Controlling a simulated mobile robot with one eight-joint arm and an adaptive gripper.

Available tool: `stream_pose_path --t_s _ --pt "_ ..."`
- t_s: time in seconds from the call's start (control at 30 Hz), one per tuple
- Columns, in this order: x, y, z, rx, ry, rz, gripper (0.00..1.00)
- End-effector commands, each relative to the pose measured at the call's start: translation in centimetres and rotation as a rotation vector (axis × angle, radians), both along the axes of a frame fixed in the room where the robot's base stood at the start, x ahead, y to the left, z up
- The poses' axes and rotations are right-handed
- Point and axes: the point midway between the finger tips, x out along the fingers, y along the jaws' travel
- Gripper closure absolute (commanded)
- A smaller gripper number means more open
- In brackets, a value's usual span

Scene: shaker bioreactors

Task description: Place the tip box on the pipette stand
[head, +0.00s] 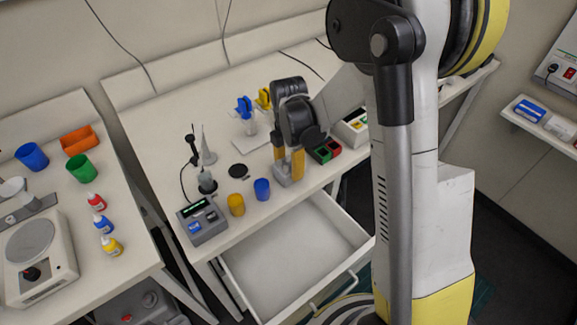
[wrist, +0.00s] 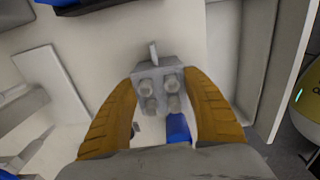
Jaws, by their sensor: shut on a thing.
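My gripper (head: 289,170) has orange-yellow fingers and is over the front of the middle bench, above the open drawer's back edge. In the wrist view my gripper (wrist: 165,105) is shut on a grey block (wrist: 157,76) with several round knobs and a thin upright tab. The block (head: 286,179) shows between the fingers in the head view; I cannot tell for sure that it is the tip box. Blue (head: 244,106) and yellow (head: 264,98) pipette-like tools stand behind the gripper, probably on the pipette stand, which is partly hidden. A pale flat plate (head: 249,144) lies before them.
A blue cup (head: 262,189) and a yellow cup (head: 236,204) stand left of the gripper. A grey device with a display (head: 203,221) is further left. Green and red boxes (head: 326,151) are close on the right. An open white drawer (head: 290,255) juts out below.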

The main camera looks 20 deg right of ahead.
Motion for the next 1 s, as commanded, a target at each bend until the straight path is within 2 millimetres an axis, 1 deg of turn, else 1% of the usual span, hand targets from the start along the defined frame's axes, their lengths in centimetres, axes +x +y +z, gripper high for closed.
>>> stream_pose_path --t_s 0.03,0.1,0.37,0.47,0.57,0.67,0.8,0.9,1.0 --pt "0.0 0.0 -0.2 0.0 0.0 0.0 0.39" --pt "0.0 0.0 -0.1 0.0 0.0 0.0 0.22" --pt "0.0 0.0 -0.1 0.0 0.0 0.0 0.22" --pt "0.0 0.0 0.3 0.0 0.0 0.0 0.22" --pt "0.0 0.0 1.6 0.0 0.0 0.0 0.22" --pt "0.0 0.0 3.7 0.0 0.0 0.0 0.22" --pt "0.0 0.0 7.1 0.0 0.0 0.0 0.22" --pt "0.0 0.0 9.2 0.0 0.0 0.0 0.22" --pt "0.0 0.0 10.8 0.0 0.0 0.0 0.22"
